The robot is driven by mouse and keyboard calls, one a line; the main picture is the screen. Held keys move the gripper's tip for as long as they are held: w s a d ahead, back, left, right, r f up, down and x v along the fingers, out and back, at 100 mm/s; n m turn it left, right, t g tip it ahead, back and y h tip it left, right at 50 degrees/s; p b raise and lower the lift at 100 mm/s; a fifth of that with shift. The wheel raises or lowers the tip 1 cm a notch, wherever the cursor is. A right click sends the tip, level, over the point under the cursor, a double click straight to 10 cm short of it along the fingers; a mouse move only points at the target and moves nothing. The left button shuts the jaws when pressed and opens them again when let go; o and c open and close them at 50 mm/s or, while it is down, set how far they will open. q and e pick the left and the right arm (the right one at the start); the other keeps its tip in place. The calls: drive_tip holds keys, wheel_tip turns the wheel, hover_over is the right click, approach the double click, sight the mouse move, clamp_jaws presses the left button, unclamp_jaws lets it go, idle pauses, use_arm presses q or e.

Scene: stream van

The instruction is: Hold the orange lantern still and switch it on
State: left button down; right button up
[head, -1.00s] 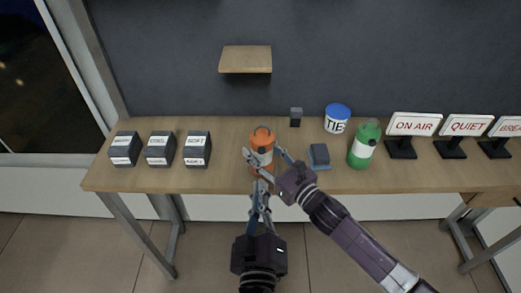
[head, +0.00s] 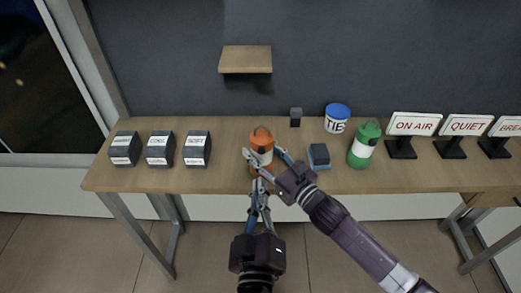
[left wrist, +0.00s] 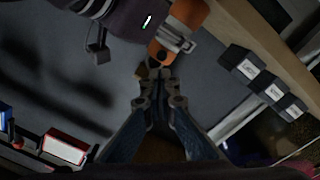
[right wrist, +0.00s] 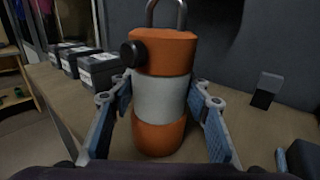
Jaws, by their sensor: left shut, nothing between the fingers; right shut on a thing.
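The orange lantern (head: 262,134) stands upright on the wooden table, with a white middle band. In the right wrist view the lantern (right wrist: 160,98) shows a dark round knob (right wrist: 133,54) on its upper orange part and a grey handle on top. My right gripper (head: 263,155) is shut on the lantern, one finger on each side of the body. My left gripper (head: 257,182) is shut and empty, just in front of the lantern. In the left wrist view its fingertips (left wrist: 155,74) are close to the lantern's orange part (left wrist: 188,14); contact cannot be told.
Several dark labelled blocks (head: 160,148) stand left of the lantern. A dark blue-grey block (head: 319,155), a green lantern (head: 364,145), a white and blue tub (head: 337,119) and sign stands (head: 414,125) are to the right. A wooden shelf (head: 245,58) is on the wall.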

sight(262, 151)
use_arm(q)
wheel_tip(262, 151, up, 5)
drive_tip(key=m+t+h, duration=0.3)
drive_tip(key=m+h, duration=0.4)
drive_tip(key=m, duration=0.2)
wheel_tip(262, 151, down, 5)
drive_tip(key=m+g+h, duration=0.7)
drive_tip(key=m, duration=0.8)
drive_tip(key=w, duration=0.8)
drive_tip(key=shift+w+a+f+g, duration=0.2)
drive_tip(key=shift+w+a+g, duration=0.05)
drive_tip(key=shift+w+g, duration=0.1)
drive_tip(key=shift+w, duration=0.1)
